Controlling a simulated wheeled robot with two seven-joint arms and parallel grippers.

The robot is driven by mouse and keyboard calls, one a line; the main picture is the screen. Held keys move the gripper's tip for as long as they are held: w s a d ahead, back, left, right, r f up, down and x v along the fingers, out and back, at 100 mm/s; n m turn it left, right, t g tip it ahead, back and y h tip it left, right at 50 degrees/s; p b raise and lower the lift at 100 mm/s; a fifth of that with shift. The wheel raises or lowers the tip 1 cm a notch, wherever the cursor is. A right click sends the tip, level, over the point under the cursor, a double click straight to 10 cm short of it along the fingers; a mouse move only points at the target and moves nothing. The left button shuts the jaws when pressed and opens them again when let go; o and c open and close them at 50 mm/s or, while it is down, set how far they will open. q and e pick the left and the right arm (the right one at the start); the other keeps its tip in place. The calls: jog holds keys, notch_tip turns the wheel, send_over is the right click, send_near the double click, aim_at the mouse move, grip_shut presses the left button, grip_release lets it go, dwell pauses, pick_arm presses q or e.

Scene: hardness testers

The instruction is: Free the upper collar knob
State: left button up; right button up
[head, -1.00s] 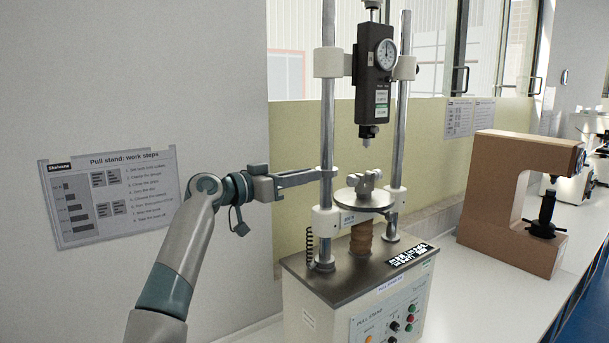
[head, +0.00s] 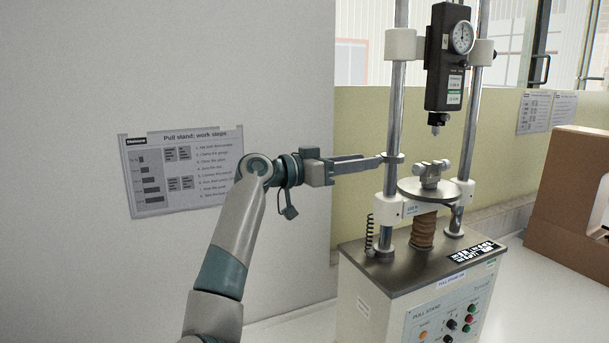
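The pull stand (head: 378,275) has two upright steel columns. Pale lower collars (head: 388,210) sit near the round plate (head: 428,191).
A work-steps sheet (head: 183,172) hangs on the grey wall behind my arm. A brown tester (head: 570,185) stands at the right on the white bench (head: 515,300). A coiled cord (head: 369,236) hangs by the left column. The space left of the upper collar looks clear.

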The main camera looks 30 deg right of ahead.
jog(key=w+a+b, duration=0.1)
jog(key=a+b, duration=0.4)
jog(key=a, duration=0.9)
jog(key=shift+w, duration=0.35)
